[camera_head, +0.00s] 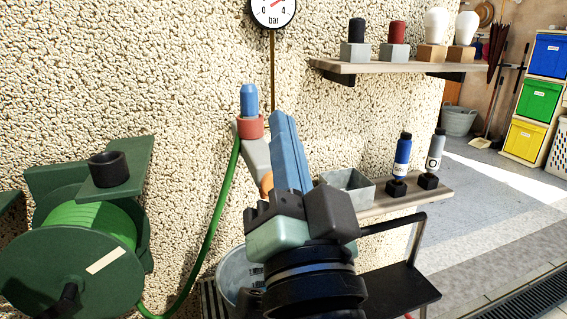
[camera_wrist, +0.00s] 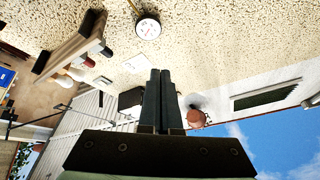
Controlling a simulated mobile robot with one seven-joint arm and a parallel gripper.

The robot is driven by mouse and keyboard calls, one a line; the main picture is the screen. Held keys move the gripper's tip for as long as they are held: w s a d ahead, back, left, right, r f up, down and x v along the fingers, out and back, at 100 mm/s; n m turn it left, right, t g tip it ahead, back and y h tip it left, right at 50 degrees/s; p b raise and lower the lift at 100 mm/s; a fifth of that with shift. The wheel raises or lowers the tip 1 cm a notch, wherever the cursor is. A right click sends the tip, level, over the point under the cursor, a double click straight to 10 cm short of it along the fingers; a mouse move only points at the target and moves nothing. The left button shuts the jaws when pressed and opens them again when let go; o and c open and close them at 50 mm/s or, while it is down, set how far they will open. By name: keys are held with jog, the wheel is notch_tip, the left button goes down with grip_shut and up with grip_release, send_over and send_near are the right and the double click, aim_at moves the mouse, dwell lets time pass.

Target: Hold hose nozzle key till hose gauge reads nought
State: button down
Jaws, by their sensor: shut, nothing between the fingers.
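The hose nozzle (camera_head: 256,154) has a grey body, a red collar and a blue tip, and stands upright against the wall on a green hose (camera_head: 222,195). An orange part (camera_head: 266,184), which looks like its key, is partly hidden behind my fingers. The round white gauge (camera_head: 272,10) is cut by the top edge; it shows whole in the wrist view (camera_wrist: 148,28), too small to read. My gripper (camera_head: 283,122) is shut and empty, its fingers overlapping the nozzle's right side in the head view; I cannot tell whether they touch. In the wrist view the fingers (camera_wrist: 160,75) lie together.
A green hose reel (camera_head: 70,255) stands at the left. A shelf (camera_head: 385,68) with nozzles and bulbs is above right. A lower shelf (camera_head: 425,195) holds a grey box (camera_head: 348,188) and two bottles. A metal tub (camera_head: 238,278) is below. Paving at the right is open.

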notch_tip(320, 180, down, 7)
jog(key=d+m+g+y+p, duration=0.2)
jog(key=m+g+p, duration=0.3)
jog(key=m+p, duration=0.7)
jog(key=s+d+f+m+p, duration=0.1)
jog(key=s+f+m+p, duration=0.1)
jog(key=m+p, duration=0.3)
jog(key=s+d+f+m+g+p, duration=0.1)
jog(key=s+m+p, duration=0.3)
jog(key=m, duration=0.5)
jog(key=shift+s+f+m+p, duration=0.3)
jog(key=shift+s+f+p, duration=0.1)
jog(key=shift+f, duration=0.2)
jog(key=shift+w, duration=0.15)
jog(key=p+x, duration=0.1)
jog(key=x, duration=1.3)
